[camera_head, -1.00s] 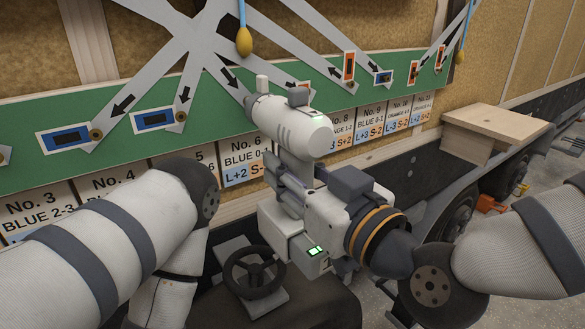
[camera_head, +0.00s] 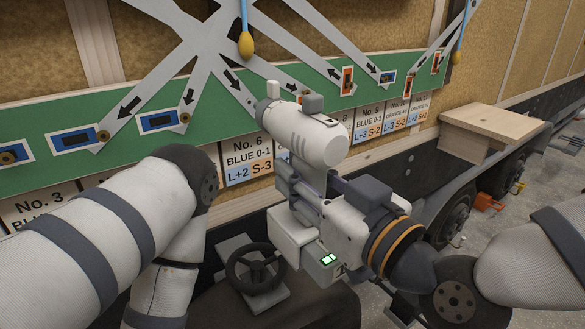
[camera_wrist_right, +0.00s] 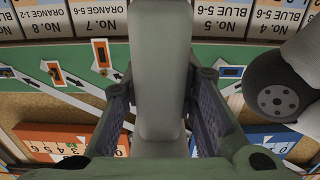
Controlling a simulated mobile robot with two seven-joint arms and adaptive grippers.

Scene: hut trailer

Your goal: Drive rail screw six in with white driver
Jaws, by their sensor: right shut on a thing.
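The white driver (camera_head: 318,140) is held in my right gripper (camera_head: 303,182) in front of the green rail (camera_head: 215,105). Its dark nose points left and back toward the rail above the No. 6 card (camera_head: 248,160). I cannot tell whether the nose touches anything. In the right wrist view the driver (camera_wrist_right: 158,75) stands between the two fingers of my gripper (camera_wrist_right: 160,108). Brown screw heads show at strap ends on the rail, one at the left (camera_head: 103,136) and another nearer (camera_head: 185,118). Screw six is not clearly visible. My left gripper is out of view.
Grey straps (camera_head: 205,45) with arrows cross the wall. A yellow weight (camera_head: 246,45) hangs on a blue cord above the rail. A black handwheel (camera_head: 256,268) stands below. A wooden step (camera_head: 490,125) juts out at right. My left forearm fills the lower left.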

